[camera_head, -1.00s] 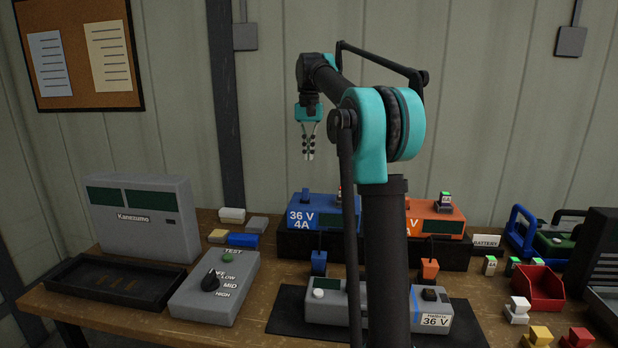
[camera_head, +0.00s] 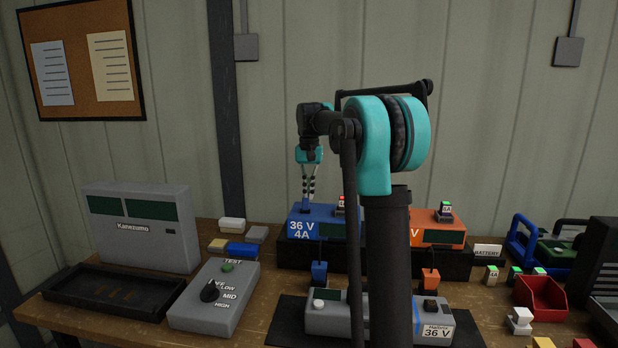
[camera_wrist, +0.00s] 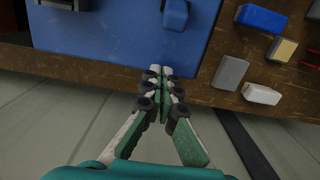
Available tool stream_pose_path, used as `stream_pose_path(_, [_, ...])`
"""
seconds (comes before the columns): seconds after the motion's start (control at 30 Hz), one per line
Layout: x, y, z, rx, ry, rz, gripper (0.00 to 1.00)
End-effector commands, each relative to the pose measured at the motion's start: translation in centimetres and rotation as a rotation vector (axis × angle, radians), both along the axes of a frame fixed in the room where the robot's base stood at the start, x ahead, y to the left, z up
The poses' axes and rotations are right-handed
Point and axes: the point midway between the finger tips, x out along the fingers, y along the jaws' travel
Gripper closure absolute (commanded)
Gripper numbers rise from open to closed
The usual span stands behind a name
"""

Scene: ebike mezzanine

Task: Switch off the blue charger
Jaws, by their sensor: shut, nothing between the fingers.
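The blue charger (camera_head: 322,232), marked 36 V 4A, stands on a black riser, partly hidden behind my arm. A small blue upright piece (camera_head: 305,207) is on its top at the left, and it shows in the wrist view (camera_wrist: 176,13). A small block with a red light (camera_head: 341,204) sits on the charger's top farther right. My gripper (camera_head: 308,198) is shut and empty, pointing down just above the charger's left part. In the wrist view its fingertips (camera_wrist: 164,72) overlap the edge of the charger's blue top (camera_wrist: 110,40); contact cannot be told.
An orange charger (camera_head: 452,234) with a green-lit block stands to the right. A grey unit (camera_head: 335,318) lies on a dark mat in front. A grey test box with a knob (camera_head: 215,300) and small blocks (camera_head: 240,249) are at left. The wall is close behind.

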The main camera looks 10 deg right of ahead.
Motion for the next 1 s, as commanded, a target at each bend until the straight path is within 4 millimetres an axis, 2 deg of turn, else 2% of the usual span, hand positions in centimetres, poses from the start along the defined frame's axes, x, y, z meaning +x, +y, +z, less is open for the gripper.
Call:
stream_pose_path(0.1, [-1.7,0.5,0.8,0.001,-0.001,0.002,1.0])
stream_pose_path(0.3, [-3.2,1.0,1.5,0.0,-0.002,0.001,1.0])
stream_pose_path(1.0, [-3.8,1.2,1.8,-0.013,-0.041,0.001,1.0])
